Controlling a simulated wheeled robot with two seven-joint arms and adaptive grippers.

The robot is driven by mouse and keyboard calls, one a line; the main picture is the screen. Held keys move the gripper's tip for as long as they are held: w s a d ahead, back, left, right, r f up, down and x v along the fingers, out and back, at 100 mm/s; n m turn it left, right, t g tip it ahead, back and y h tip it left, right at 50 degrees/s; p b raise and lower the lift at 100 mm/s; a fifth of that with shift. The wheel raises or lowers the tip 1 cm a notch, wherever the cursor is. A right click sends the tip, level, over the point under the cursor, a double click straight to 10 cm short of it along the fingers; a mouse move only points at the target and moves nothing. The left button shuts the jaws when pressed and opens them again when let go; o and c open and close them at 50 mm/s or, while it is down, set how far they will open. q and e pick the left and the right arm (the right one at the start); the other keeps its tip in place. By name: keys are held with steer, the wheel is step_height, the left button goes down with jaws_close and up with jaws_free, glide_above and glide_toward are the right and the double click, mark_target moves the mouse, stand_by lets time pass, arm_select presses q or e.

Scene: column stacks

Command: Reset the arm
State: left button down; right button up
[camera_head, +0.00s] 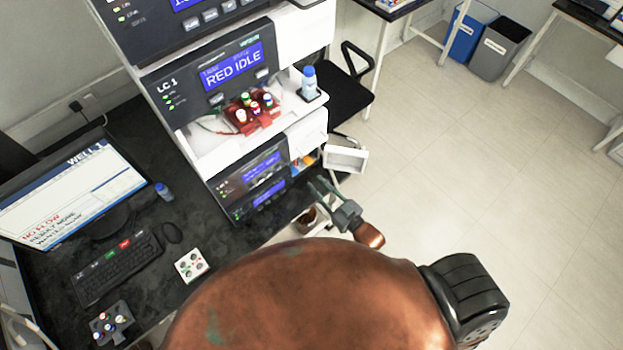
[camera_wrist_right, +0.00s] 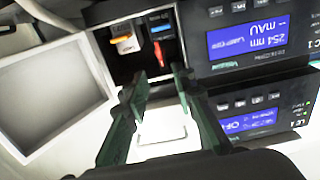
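My right gripper (camera_head: 328,196) is in front of the lower modules of the instrument stack (camera_head: 205,150) in the head view. In the right wrist view its two green-grey fingers (camera_wrist_right: 160,88) stand apart with nothing between them, so it is open and empty. Beyond the fingertips is an open compartment with an orange-yellow part and a blue-and-red part. My right forearm is largely hidden by the large copper-coloured link of my own body. My left gripper does not show in either view.
A white open door or drawer (camera_head: 345,159) juts out from the stack beside my right gripper. A blue-capped bottle (camera_head: 309,84) and a red vial holder (camera_head: 252,118) stand on the stack. A monitor (camera_head: 70,190), keyboard (camera_head: 117,270) and vial trays occupy the black bench. Floor at right is clear.

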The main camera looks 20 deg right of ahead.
steer(key=shift+s+d, duration=0.1)
stand_by(0.6)
steer(key=s+d+f+m+g+h, duration=0.2)
steer(key=s+d+f+g+h, duration=0.1)
steer(key=s+d+g+h, duration=0.3)
steer(key=s+d+r+m+g+h, duration=0.1)
steer(key=s+d+g, duration=0.3)
steer(key=s, duration=0.4)
steer(key=s+d+r+m+g, duration=0.1)
steer(key=s+d+g, duration=0.25)
steer(key=s, duration=0.55)
steer(key=s+f+g+b, duration=0.1)
steer(key=s+f, duration=0.2)
steer(key=f, duration=3.1)
steer(key=s+f+n+g+b, duration=0.1)
steer(key=s+f, duration=1.5)
steer(key=s, duration=0.2)
steer(key=shift+s+a+f+y, duration=0.25)
steer(key=shift+a+y, duration=0.05)
steer(key=shift+a, duration=0.05)
